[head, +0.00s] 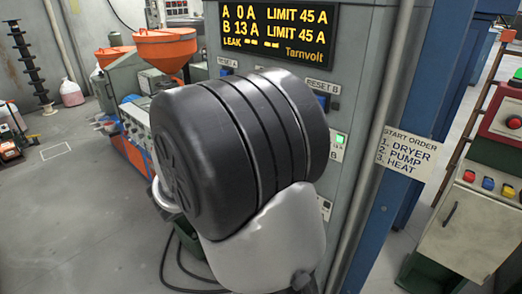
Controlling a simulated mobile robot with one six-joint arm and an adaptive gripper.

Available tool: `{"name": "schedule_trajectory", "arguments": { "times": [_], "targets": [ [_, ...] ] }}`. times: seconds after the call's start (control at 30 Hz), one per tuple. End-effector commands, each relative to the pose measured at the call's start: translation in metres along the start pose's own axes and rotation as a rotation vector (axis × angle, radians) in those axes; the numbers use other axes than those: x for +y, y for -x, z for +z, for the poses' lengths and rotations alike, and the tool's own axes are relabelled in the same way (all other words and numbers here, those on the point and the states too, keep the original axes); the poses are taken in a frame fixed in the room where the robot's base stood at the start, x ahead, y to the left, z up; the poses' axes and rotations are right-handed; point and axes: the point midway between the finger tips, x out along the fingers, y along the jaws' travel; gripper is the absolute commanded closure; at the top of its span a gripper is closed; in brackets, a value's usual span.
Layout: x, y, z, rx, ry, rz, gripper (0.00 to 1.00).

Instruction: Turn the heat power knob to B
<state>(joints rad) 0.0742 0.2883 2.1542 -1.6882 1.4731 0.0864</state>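A grey power panel (358,75) stands in the middle of the head view. Its display (278,32) reads A 0 A and B 13 A, each with LIMIT 45 A, above the name Tarnvolt. A green-lit element (340,138) shows at the panel's right side, with a partly covered label (335,154) showing a B below it. Another label edge (325,207) shows lower down. My dark, rounded arm link covers most of the panel's lower face. I cannot make out the heat power knob or its setting. My gripper is not in view.
A START ORDER sign (408,156) lists dryer, pump, heat beside the panel. A blue post (415,95) and a cabinet with coloured buttons (478,205) stand at right. An orange hopper machine (165,48) stands at left. Dark cables (172,275) lie on the floor.

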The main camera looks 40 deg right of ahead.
Motion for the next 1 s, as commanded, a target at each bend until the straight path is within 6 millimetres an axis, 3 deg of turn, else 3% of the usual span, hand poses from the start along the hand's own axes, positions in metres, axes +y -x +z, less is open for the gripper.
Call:
{"name": "schedule_trajectory", "arguments": {
  "times": [0.5, 0.53, 0.8, 1.0],
  "targets": [
    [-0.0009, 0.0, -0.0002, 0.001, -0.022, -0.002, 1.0],
    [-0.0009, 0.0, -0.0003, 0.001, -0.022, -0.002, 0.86],
    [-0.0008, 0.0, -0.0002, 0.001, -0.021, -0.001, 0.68],
    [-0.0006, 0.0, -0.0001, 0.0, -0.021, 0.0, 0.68]
  ]
}}
